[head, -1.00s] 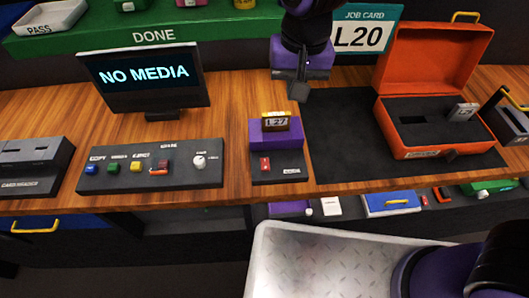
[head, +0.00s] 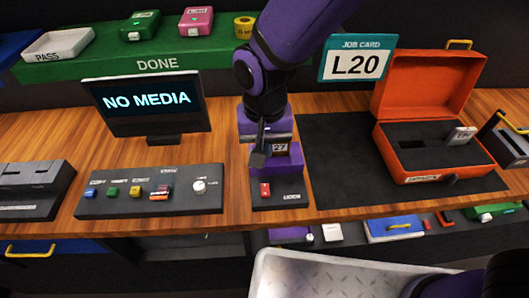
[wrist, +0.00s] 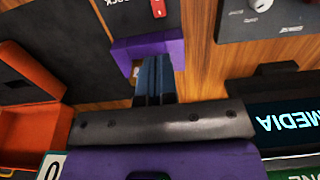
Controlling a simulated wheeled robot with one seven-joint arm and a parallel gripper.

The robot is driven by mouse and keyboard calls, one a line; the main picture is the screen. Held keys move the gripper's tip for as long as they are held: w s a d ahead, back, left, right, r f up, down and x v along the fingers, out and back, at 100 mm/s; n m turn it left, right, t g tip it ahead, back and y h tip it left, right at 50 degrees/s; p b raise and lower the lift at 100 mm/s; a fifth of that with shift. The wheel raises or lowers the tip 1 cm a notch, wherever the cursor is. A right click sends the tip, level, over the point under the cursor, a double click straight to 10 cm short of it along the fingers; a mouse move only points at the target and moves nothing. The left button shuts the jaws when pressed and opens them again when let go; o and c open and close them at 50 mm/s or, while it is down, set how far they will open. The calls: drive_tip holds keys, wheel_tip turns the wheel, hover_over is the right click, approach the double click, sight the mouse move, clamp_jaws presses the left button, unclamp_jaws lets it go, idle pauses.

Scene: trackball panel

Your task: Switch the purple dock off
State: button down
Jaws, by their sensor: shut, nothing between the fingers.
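The purple dock (head: 290,171) stands on the wooden bench, on a dark base plate (head: 292,199) with a red switch (head: 265,189) at its front left. A cartridge labelled 27 (head: 280,148) sits in the dock, partly hidden by my gripper. My gripper (head: 259,158) is shut and hangs over the left rear of the dock, behind the switch. In the wrist view the shut fingers (wrist: 153,82) overlap the purple dock (wrist: 125,52), and the red switch (wrist: 158,9) shows beyond it at the top edge. I cannot tell whether the fingers touch the dock.
A button panel (head: 120,205) lies left of the dock, with a NO MEDIA screen (head: 146,103) behind it. A dark mat (head: 335,150) and an open orange case (head: 420,163) are to the right. A job card reads L20 (head: 355,65).

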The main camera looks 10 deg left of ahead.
sight(265, 186)
wheel_tip(265, 186, down, 12)
drive_tip(key=shift+f, duration=0.1)
idle(0.4)
idle(0.3)
